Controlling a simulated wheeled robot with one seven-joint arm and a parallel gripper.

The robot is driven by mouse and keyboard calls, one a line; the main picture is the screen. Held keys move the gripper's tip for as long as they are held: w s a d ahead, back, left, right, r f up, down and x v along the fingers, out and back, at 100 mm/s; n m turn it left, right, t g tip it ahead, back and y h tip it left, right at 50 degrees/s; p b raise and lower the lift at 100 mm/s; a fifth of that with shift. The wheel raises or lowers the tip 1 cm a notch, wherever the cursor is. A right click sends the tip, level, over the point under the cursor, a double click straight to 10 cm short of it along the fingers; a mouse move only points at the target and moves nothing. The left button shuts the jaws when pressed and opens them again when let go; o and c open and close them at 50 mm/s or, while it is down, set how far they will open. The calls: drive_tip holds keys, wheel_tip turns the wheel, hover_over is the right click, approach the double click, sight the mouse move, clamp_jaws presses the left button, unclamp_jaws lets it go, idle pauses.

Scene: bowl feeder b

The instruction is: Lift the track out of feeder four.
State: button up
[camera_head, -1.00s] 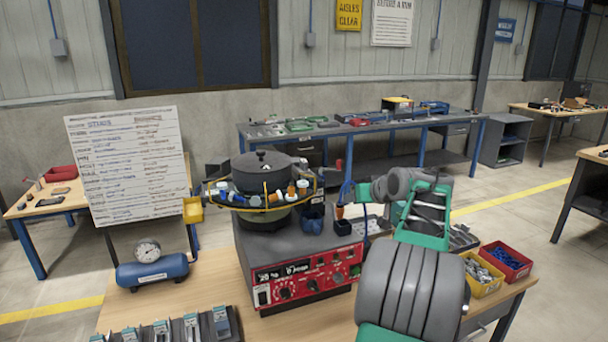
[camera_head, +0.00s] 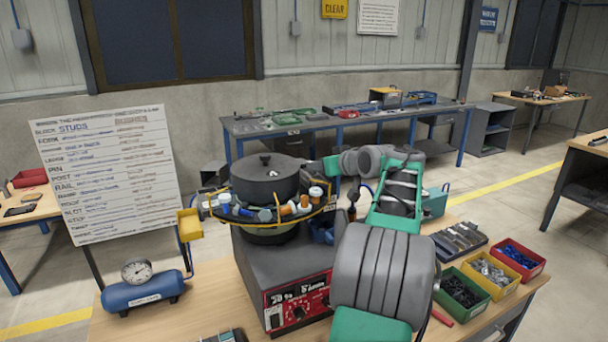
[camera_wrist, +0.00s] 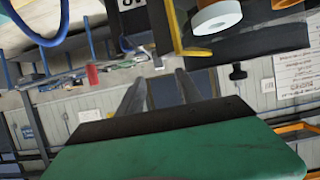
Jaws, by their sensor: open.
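The bowl feeder has a dark lidded bowl (camera_head: 268,178) on a grey base with a red control panel (camera_head: 300,304). A yellow-edged ledge (camera_head: 238,222) around the bowl carries several blue, white and orange parts. I cannot tell which piece is the track, and no number four is readable. My arm reaches toward the bowl's right side and hides part of the base; the gripper's jaws are not clear in the head view. In the wrist view my gripper (camera_wrist: 160,85) has two grey fingers apart, with nothing between them. A white part with an orange rim (camera_wrist: 217,16) and a yellow strip (camera_wrist: 178,28) are near its fingertips.
Green (camera_head: 462,290), yellow (camera_head: 491,274) and red (camera_head: 518,258) bins stand at the bench's right. A blue tank with a gauge (camera_head: 145,288) stands at left, before a written board (camera_head: 110,175). Bare bench top (camera_head: 190,318) shows at front left.

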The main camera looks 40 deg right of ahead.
sight(315, 176)
drive_tip(key=p+x, duration=0.3)
drive_tip(key=x, duration=0.3)
drive_tip(key=shift+w+d+f, duration=0.25)
drive_tip(key=shift+w+f, duration=0.1)
drive_tip(key=shift+w, duration=0.05)
clamp_jaws()
